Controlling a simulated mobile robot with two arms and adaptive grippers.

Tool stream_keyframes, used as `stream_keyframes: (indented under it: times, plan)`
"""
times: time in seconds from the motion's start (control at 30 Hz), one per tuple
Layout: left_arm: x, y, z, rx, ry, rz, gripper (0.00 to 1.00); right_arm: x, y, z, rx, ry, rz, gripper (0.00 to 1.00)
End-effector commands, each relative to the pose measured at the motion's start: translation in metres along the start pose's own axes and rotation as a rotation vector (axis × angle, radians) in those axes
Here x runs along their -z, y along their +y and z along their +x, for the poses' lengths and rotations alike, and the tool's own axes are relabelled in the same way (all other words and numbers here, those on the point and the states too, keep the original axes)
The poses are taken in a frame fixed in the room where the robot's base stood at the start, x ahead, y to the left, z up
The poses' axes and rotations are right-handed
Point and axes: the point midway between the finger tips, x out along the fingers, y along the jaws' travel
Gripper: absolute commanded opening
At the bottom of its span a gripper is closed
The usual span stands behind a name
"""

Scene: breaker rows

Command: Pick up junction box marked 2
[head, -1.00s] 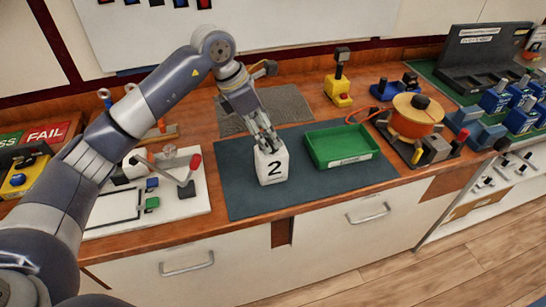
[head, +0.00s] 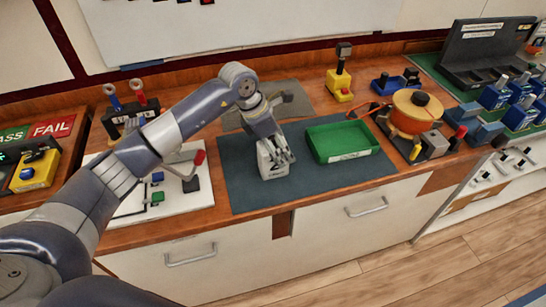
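The white junction box (head: 266,172) stands on the dark blue-grey mat (head: 237,196) on the wooden bench. My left gripper (head: 285,158) is at the box, with its fingers in front of the box's upper right part. The fingers cover most of the face that carried the 2, so the number does not show now. I cannot tell whether the fingers close on the box or only overlap it. My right gripper is not in view.
A green tray (head: 368,154) is on the mat right of the box. A round orange-topped device (head: 413,105) stands farther right. A white panel (head: 133,209) with a red-tipped lever lies to the left. The mat's front strip is clear.

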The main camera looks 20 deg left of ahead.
Motion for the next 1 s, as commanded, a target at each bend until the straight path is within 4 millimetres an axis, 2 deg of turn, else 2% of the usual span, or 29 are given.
stream_keyframes:
  times: [0.03,0.2,0.57,0.73,0.83,0.87,1.0]
  plan:
    - [0.000,0.000,0.000,0.000,0.000,0.000,0.50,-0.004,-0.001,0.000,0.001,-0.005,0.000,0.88]
    - [0.000,0.000,0.000,0.000,0.000,0.000,0.12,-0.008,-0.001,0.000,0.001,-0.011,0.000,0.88]
    - [-0.002,0.001,-0.004,-0.002,-0.003,0.001,0.12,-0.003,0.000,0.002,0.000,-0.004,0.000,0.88]
    - [-0.007,0.001,-0.016,-0.005,-0.005,0.003,0.12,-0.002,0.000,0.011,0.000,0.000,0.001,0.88]
    - [-0.013,0.002,-0.030,-0.007,-0.006,0.003,0.12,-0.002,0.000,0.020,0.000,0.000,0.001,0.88]
    - [-0.015,0.000,-0.034,-0.006,-0.006,0.005,0.12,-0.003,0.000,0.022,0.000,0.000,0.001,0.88]
    - [-0.003,-0.029,-0.037,-0.002,-0.001,0.006,0.12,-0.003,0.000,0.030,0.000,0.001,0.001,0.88]
